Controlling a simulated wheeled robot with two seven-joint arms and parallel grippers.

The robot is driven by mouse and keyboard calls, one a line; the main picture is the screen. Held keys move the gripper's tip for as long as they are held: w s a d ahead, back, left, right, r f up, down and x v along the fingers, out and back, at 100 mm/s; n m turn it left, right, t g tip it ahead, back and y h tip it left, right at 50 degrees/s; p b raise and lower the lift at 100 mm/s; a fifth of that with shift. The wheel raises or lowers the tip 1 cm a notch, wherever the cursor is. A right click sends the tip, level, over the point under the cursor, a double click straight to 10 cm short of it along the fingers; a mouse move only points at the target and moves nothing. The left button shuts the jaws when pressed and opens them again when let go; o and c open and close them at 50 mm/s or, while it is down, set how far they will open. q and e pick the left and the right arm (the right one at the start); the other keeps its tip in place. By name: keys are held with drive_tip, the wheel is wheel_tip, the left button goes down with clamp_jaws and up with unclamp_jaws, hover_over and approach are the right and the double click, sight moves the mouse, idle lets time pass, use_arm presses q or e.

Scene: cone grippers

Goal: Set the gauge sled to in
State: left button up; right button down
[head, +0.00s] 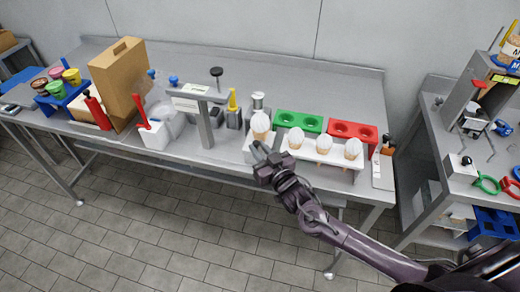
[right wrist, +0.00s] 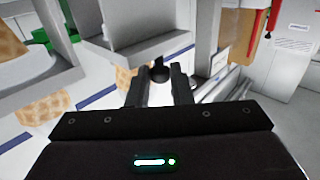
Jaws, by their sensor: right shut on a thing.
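In the right wrist view, the two fingers (right wrist: 161,88) are closed about a small dark knob (right wrist: 160,70) under a grey steel plate (right wrist: 150,38). The gripper hides part of the block in the head view. My left gripper is not in view.
A white rack (head: 325,158) with several cones stands to the right, with green (head: 298,120) and red (head: 352,130) trays behind. A grey press stand (head: 206,128) and a white box with a red handle (head: 152,136) are to the left. The floor in front is clear.

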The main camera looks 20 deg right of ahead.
drive_tip(key=w+a+b, duration=0.5)
drive_tip(key=w+a, duration=0.1)
drive_tip(key=a, duration=0.4)
drive_tip(key=shift+w, duration=0.4)
drive_tip(key=shift+a+r, duration=0.1)
drive_tip(key=c, duration=1.7)
unclamp_jaws()
drive_tip(key=o, duration=0.4)
drive_tip(key=shift+w+a, duration=0.15)
